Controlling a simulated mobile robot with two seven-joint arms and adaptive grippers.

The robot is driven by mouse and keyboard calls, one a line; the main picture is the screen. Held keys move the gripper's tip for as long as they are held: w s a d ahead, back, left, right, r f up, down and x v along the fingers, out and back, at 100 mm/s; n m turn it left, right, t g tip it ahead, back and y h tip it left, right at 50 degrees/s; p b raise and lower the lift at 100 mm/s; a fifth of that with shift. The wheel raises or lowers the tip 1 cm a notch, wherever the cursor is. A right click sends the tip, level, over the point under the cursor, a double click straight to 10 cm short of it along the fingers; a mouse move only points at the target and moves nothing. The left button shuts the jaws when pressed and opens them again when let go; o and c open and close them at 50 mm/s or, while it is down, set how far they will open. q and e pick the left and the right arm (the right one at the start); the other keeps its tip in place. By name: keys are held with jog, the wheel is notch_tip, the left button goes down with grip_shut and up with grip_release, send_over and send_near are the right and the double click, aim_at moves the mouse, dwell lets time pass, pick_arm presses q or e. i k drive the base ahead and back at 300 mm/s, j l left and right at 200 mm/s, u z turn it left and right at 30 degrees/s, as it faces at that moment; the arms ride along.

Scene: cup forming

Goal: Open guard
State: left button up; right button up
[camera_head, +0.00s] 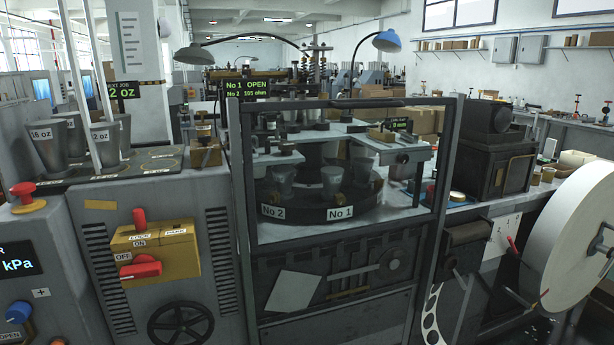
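The guard (237,180) is a dark upright frame in front of the cup forming turret, and the machine shows through it. A dark bar like a handle (375,102) runs along its top edge. Behind the guard, the round turret (308,213) carries several grey cups and labels "No 2" and "No 1". A display (252,91) behind it reads "No 1 OPEN" and "No 2 105 ohm". Neither of my grippers shows in the head view.
At left, a yellow switch box (155,250) with red levers sits on the grey cabinet above a black handwheel (180,325). Grey cups (52,148) stand on top. A dark machine (470,158) and a large white paper roll (575,235) are at right.

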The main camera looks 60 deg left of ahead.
aim_at(246, 109)
jog(key=u, duration=1.5)
